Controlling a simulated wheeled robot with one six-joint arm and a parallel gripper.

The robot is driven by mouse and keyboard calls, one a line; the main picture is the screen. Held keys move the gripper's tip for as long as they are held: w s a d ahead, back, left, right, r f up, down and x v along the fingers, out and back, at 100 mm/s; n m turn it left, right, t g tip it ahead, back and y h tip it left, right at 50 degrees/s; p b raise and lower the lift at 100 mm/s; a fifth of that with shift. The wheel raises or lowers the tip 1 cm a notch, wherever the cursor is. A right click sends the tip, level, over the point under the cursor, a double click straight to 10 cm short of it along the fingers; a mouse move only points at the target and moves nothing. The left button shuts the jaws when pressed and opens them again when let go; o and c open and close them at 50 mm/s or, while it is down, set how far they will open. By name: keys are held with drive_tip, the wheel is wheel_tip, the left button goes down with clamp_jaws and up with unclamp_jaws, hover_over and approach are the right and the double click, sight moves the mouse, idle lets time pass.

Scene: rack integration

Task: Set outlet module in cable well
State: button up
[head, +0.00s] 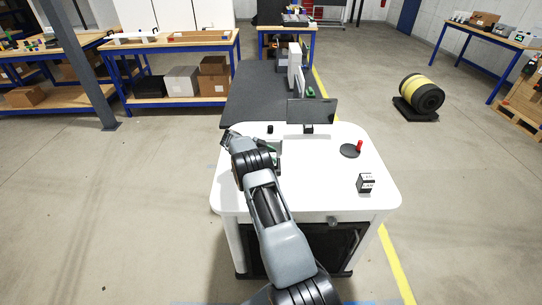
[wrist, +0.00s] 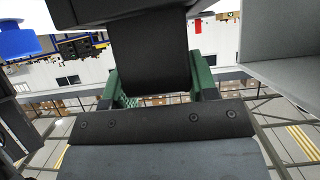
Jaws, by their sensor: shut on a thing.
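My gripper (wrist: 157,90) is at the left side of the white cart top, at the end of my arm in the head view. In the wrist view a dark block (wrist: 150,60) sits between two green side pieces, and the gripper is shut on it. I cannot tell for sure that this block is the outlet module. My wrist hides much of it in the head view, where a grey and green part (head: 274,150) shows beside the wrist. I cannot make out the cable well; the arm may cover it.
The white cart top (head: 315,195) carries a small black-and-white labelled box (head: 366,184), a grey disc (head: 349,151) with a red peg (head: 360,146), and a small black piece (head: 270,129). A dark screen (head: 312,110) stands at its back edge.

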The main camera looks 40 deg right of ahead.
drive_tip(key=shift+f, duration=0.3)
idle(0.4)
drive_tip(key=o, duration=1.1)
drive_tip(key=shift+c, duration=0.2)
drive_tip(key=shift+a+r, duration=0.1)
